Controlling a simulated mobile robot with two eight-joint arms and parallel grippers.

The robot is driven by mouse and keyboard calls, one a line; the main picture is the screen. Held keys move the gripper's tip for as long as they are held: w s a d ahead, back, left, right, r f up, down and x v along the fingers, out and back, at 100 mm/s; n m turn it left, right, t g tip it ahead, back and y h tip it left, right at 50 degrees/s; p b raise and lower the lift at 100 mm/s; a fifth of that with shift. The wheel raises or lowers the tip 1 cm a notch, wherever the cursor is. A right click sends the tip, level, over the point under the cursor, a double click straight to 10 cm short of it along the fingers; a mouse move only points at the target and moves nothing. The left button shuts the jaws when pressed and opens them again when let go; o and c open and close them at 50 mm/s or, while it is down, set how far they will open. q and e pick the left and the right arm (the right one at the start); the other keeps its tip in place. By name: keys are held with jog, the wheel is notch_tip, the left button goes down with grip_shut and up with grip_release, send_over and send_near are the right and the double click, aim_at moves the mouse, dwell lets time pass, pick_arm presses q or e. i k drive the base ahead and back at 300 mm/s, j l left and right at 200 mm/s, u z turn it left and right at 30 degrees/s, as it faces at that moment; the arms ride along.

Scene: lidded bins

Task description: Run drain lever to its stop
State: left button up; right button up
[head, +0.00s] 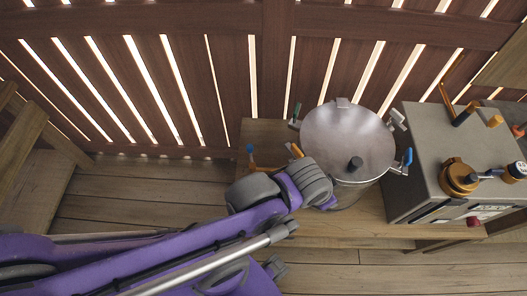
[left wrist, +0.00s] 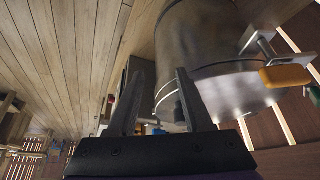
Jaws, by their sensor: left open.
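A round lidded metal vessel (head: 348,145) stands on a wooden bench, with a dark knob on its lid and clamps around its rim. It also fills the upper middle of the left wrist view (left wrist: 205,55). A blue-tipped orange lever (head: 251,158) sits at its left, low beside my arm; I cannot tell whether this is the drain lever. An orange handle (left wrist: 285,76) shows on the vessel's side in the left wrist view. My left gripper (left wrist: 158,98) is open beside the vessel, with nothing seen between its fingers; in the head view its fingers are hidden.
A grey box machine (head: 415,165) with an orange round fitting (head: 458,177), several dark-handled levers and a red knob (head: 473,221) stands right of the vessel. A slatted wooden fence (head: 180,90) runs behind. The plank floor (head: 110,190) at left is clear.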

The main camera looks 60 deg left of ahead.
aim_at(249, 147)
jog(key=u, duration=3.65)
